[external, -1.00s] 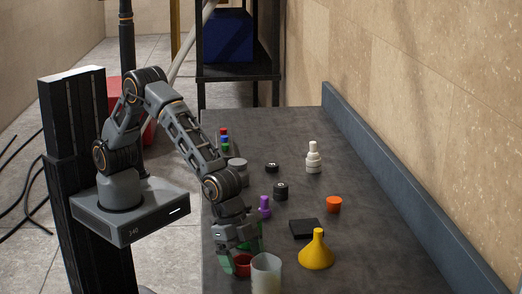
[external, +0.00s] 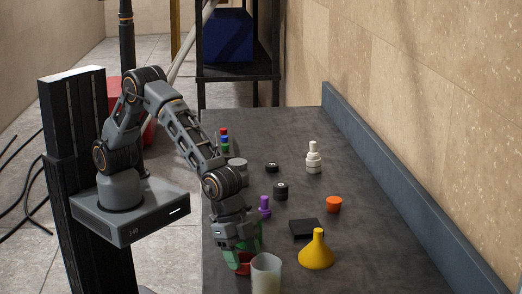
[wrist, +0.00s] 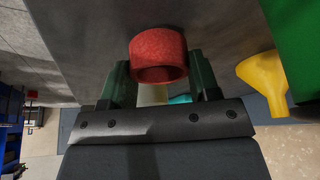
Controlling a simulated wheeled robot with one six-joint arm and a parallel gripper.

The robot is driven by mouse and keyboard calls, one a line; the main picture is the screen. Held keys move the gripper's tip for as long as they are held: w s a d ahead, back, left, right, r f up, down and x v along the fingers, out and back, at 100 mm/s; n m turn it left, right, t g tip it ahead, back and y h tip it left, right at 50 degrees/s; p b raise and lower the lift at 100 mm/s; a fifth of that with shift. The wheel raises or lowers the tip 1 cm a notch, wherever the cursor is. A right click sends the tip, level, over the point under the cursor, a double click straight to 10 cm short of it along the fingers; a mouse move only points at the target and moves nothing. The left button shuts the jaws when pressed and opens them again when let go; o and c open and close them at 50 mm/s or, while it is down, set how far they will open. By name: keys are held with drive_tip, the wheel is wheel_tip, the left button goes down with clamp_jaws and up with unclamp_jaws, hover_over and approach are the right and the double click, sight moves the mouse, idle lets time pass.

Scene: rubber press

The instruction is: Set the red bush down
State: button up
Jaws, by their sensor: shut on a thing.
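The red bush (wrist: 158,56) is a short, thick red ring. It sits between the two green fingers of my gripper (wrist: 160,85) in the wrist view, and the fingers are shut on it. In the external view my gripper (external: 240,262) is low over the near left part of the bench, and the red bush (external: 243,267) shows partly behind the fingers, left of a translucent cup. I cannot tell whether the bush touches the bench top.
A translucent cup (external: 266,275) stands just right of my gripper. A green object (external: 256,238) is close behind it. A yellow funnel (external: 317,252), a black block (external: 306,228) and an orange piece (external: 334,204) are further right. The bench (external: 375,260) is clear at the right.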

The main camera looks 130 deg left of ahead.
drive_tip(key=shift+r, duration=0.5)
drive_tip(key=s+a+r+b, duration=0.1)
drive_tip(key=s+r+b, duration=0.2)
drive_tip(key=s+r, duration=1)
drive_tip(key=s+a+f+n+y+p, duration=0.15)
drive_tip(key=s+a+n, duration=0.25)
drive_tip(key=a, duration=1)
drive_tip(key=s+a+n+y, duration=0.2)
drive_tip(key=s+a+n, duration=0.15)
drive_tip(key=a, duration=1.15)
drive_tip(key=s+a+n+g+y, duration=0.2)
drive_tip(key=s+a+n+g, duration=0.2)
drive_tip(key=s+a+n, duration=1.05)
drive_tip(key=a+f+m+p, duration=0.1)
drive_tip(key=a+f, duration=0.1)
drive_tip(key=a, duration=0.3)
drive_tip(key=w+a+f+m+p, duration=0.1)
drive_tip(key=a+f+p, duration=0.1)
drive_tip(key=a, duration=0.3)
drive_tip(key=w+a+f+m+p, duration=0.1)
drive_tip(key=a+f+m, duration=0.1)
drive_tip(key=a+f, duration=0.2)
drive_tip(key=shift+a+f+h, duration=0.25)
drive_tip(key=shift+a, duration=0.25)
drive_tip(key=shift+w+a+f+p, duration=0.25)
drive_tip(key=shift+a+f+p, duration=0.2)
drive_tip(key=shift+f, duration=1.65)
